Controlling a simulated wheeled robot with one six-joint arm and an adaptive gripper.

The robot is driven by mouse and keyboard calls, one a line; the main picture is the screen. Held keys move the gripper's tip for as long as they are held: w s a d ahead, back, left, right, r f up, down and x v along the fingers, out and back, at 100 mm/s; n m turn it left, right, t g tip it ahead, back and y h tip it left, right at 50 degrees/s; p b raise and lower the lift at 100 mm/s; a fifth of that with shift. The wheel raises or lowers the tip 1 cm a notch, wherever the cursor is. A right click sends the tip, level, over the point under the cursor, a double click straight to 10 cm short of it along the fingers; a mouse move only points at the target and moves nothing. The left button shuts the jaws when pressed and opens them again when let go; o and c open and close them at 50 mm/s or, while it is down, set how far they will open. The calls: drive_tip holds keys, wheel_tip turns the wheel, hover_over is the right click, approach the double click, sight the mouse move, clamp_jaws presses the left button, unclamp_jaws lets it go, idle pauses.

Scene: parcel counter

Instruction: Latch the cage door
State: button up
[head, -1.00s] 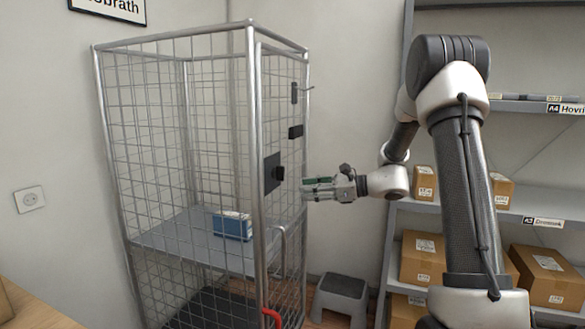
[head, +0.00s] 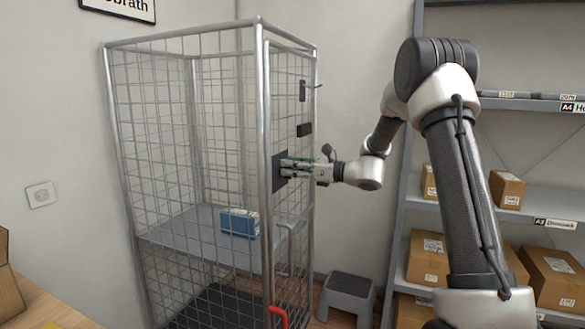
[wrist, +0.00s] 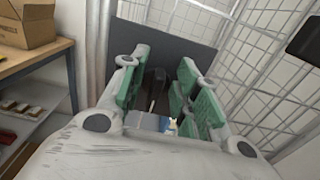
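The wire-mesh roll cage (head: 185,140) stands in the middle of the head view. Its door (head: 295,100) is on the right-hand side and looks in line with the frame; any small gap cannot be told. A dark latch plate (head: 277,172) sits on the door, and also shows in the wrist view (wrist: 190,38). My gripper (head: 285,168) is at the plate. In the wrist view its green-padded fingers (wrist: 158,80) are open on either side of the dark latch knob (wrist: 154,90). In the head view the fingers hide the knob.
A blue-and-white box (head: 238,224) lies on the cage shelf. Dark catches (head: 304,130) sit higher on the door side. A grey step stool (head: 347,297) stands right of the cage. Shelving with cartons (head: 428,258) is behind my arm. A wooden counter (head: 40,300) is lower left.

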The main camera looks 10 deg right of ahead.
drive_tip(key=shift+c, duration=0.3)
clamp_jaws()
drive_tip(key=n, duration=0.4)
drive_tip(key=s+n, duration=0.1)
drive_tip(key=n, duration=0.2)
drive_tip(key=shift+a+f, duration=0.2)
drive_tip(key=shift+a, duration=0.15)
drive_tip(key=n, duration=0.3)
drive_tip(key=f+n, duration=0.1)
drive_tip(key=n, duration=0.7)
drive_tip(key=shift+s+a+f, duration=0.25)
drive_tip(key=shift+s+f, duration=0.05)
